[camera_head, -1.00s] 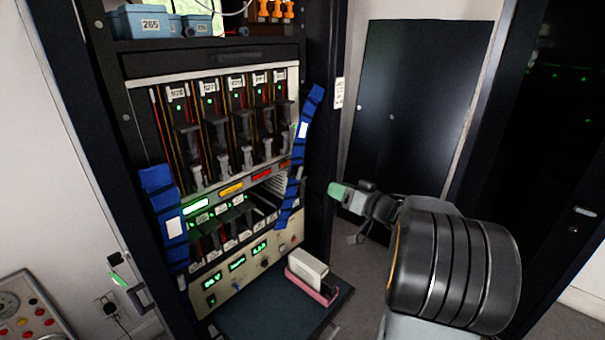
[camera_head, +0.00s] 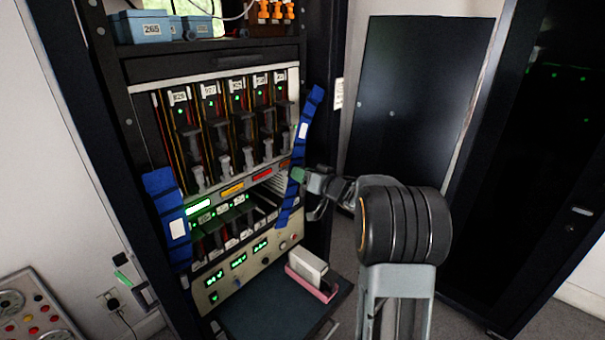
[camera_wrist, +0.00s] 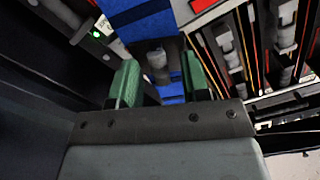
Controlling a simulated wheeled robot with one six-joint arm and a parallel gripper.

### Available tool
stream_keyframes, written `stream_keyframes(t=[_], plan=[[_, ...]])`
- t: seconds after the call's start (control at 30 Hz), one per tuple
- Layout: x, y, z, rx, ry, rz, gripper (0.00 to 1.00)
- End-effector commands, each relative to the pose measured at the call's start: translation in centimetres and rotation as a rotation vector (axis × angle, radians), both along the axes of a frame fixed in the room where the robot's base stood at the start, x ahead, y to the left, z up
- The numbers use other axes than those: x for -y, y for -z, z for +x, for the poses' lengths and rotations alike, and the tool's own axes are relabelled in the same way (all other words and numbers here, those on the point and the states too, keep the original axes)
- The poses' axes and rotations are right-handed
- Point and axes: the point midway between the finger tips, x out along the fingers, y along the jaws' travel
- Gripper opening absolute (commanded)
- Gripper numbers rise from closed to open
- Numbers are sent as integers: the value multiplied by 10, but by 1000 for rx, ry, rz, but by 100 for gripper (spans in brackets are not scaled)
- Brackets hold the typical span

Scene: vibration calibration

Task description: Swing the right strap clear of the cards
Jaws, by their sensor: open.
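The right strap (camera_head: 310,118) is blue with dark bands and a white label. It hangs at a slant down the right side of the rack, over the right edge of the card rows. The cards (camera_head: 210,125) stand upright in the rack to its left. My gripper (camera_head: 298,174) is at the strap's middle. In the wrist view my gripper (camera_wrist: 162,80) has its green fingers apart, with the blue strap (camera_wrist: 140,22) beyond them and a small grey knob (camera_wrist: 155,60) showing between them. I cannot tell whether the fingers touch the strap.
A left blue strap (camera_head: 163,190) hangs on the rack's left side. A dark shelf (camera_head: 265,318) below carries a white box in a pink tray (camera_head: 312,284). Blue boxes (camera_head: 150,28) sit on top. A dark cabinet (camera_head: 540,180) stands at the right.

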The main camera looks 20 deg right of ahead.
Motion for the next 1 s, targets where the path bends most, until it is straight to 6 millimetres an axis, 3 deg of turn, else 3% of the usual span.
stream_keyframes(t=[0.33, 0.77, 1.0], plan=[[-1, 0, 2, 0, 0, 0, 42], [-1, 0, 2, 1, 0, 0, 0], [-1, 0, 2, 1, 0, 0, 0]])
